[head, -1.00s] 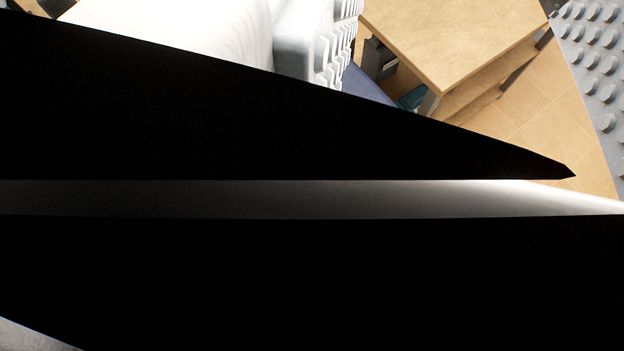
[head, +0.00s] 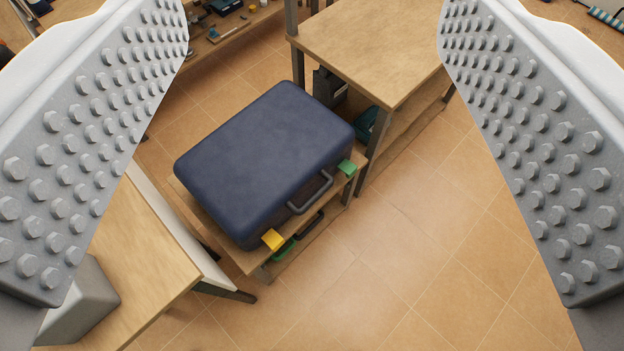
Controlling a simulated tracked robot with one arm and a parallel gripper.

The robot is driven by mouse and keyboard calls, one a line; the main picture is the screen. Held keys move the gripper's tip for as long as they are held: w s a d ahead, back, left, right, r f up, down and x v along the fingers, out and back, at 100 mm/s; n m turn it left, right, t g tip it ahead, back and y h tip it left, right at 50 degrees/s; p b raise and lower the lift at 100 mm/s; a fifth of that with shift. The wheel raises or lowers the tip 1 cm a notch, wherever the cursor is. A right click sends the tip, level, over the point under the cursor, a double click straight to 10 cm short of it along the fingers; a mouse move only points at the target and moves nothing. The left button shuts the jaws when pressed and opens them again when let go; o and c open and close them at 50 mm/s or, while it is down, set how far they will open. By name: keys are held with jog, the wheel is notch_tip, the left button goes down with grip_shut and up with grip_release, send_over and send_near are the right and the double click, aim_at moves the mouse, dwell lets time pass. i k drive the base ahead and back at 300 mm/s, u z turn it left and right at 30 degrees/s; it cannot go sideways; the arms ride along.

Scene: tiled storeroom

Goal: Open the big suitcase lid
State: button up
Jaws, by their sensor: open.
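The big suitcase (head: 262,160) is dark blue and lies flat on a low wooden shelf unit in the middle of the head view. Its lid looks shut. A dark handle (head: 311,193) is on its front right side. A yellow latch (head: 272,239) and a green latch (head: 346,167) stand out on either side of the handle. My gripper (head: 312,150) is open, with its two grey studded jaws wide apart at the left and right of the view. The jaws are empty and seen above the suitcase, apart from it.
A wooden table (head: 375,45) stands behind and to the right of the suitcase, with items below it. Another wooden table (head: 150,255) with a grey block (head: 82,300) is at the lower left. The tiled floor (head: 390,260) in front and to the right is clear.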

aim_at(252, 169)
jog(key=z, duration=1.45)
jog(key=k, duration=1.1)
jog(key=u, duration=0.65)
jog(key=i, duration=1)
jog(key=z, duration=0.05)
